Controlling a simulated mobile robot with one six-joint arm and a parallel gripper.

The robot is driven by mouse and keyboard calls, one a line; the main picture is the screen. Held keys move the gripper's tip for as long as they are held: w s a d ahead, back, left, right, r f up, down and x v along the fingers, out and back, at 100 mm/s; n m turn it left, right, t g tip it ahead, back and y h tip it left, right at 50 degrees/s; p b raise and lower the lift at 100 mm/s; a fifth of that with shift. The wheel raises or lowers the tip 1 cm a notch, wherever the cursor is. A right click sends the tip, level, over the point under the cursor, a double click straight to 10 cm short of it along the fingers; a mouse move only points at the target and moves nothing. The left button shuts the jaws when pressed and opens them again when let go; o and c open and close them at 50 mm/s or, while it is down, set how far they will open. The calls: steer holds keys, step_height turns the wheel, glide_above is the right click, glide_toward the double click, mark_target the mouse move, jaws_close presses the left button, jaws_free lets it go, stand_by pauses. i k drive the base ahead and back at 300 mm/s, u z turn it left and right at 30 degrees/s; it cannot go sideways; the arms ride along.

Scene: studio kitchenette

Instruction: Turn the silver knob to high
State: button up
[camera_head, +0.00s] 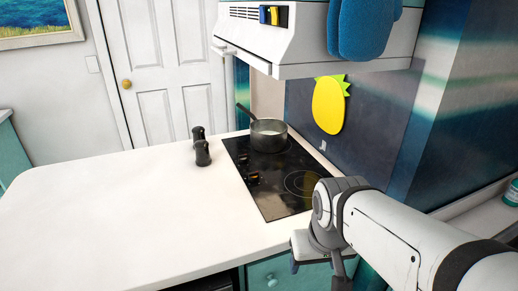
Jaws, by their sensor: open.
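I cannot make out a clearly silver control knob in the head view. Small dark controls with orange glints (253,180) stand along the left side of the black cooktop (283,205); they are too small to tell their colour or setting. My gripper (318,272) is at the lower right, in front of the counter's front edge and near the teal drawer front. It is open, and nothing shows between its fingers. It is apart from the cooktop controls, and my arm hides part of the counter to the right.
A metal pot (268,139) sits at the back of the cooktop. Two dark shakers (201,153) stand left of it. The range hood (310,45) overhangs the cooktop, with yellow and blue controls (270,15). The white counter (120,210) is clear at left.

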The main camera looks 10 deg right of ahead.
mark_target(243, 160)
steer(key=u, duration=1.2)
steer(key=i, duration=0.35)
steer(key=z, duration=1.05)
